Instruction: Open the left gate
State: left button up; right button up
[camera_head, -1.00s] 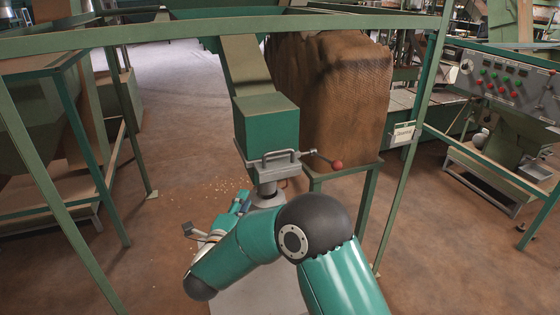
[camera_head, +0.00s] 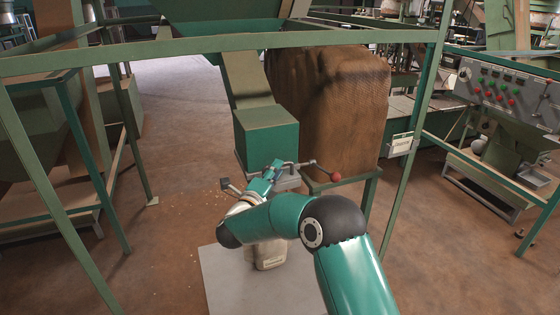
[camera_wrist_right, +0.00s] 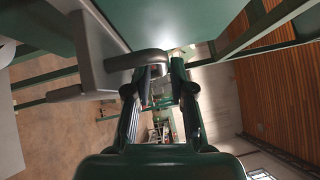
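The gate is a grey metal slide (camera_head: 287,183) with a bar handle, under a green box (camera_head: 268,137) at the foot of a chute. A lever with a red ball (camera_head: 335,177) sticks out to its right. My right gripper (camera_head: 274,167) is at the left part of the handle, partly hidden by its own arm. In the right wrist view the grey handle (camera_wrist_right: 135,61) lies at the fingertips of the gripper (camera_wrist_right: 165,76). The fingers are apart; I cannot tell whether they touch the handle. My left gripper is not in view.
A beige container (camera_head: 270,254) stands below the outlet on a grey plate (camera_head: 222,283). A brown sack (camera_head: 345,115) stands behind right. A green frame crosses in front, with a bar (camera_head: 370,37) above. A control panel (camera_head: 508,92) is at right.

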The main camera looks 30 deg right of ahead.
jog(key=shift+x, duration=1.4)
jog(key=shift+c, duration=0.2)
grip_shut()
